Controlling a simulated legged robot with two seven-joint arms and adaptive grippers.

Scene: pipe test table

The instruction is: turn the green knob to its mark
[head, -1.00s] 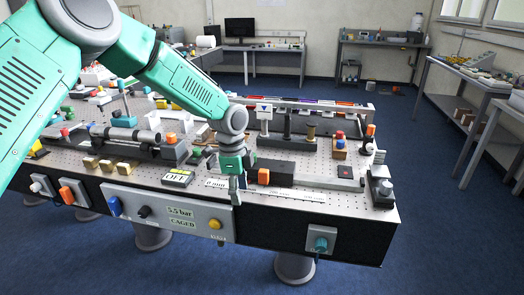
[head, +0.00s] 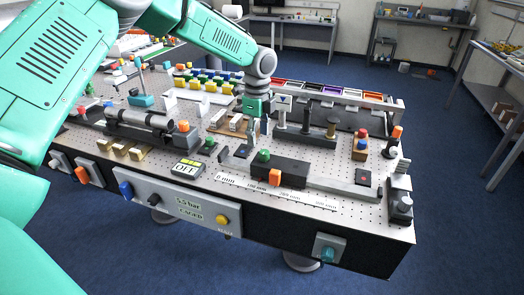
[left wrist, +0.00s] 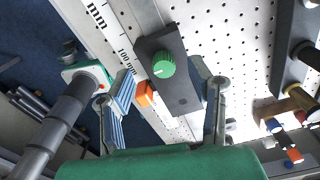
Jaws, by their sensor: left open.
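The green knob (head: 264,155) sits on a black block (head: 281,172) on the slide rail. In the left wrist view the knob (left wrist: 163,63) is seen from above, with a white line pointing to the lower left. I cannot make out its mark. My left gripper (head: 258,128) is open and empty, pointing down just behind and above the knob in the head view. In the left wrist view its two fingers (left wrist: 168,82) stand apart on either side of the block, not touching the knob. My right gripper is not in view.
An orange pointer (head: 275,177) sits on the block's front, above a millimetre scale (head: 247,183). Dark posts (head: 306,120) stand behind the rail. A grey cylinder (head: 143,119) lies to the left. The front panel (head: 170,203) has several controls, and a teal knob (head: 328,253) is at front right.

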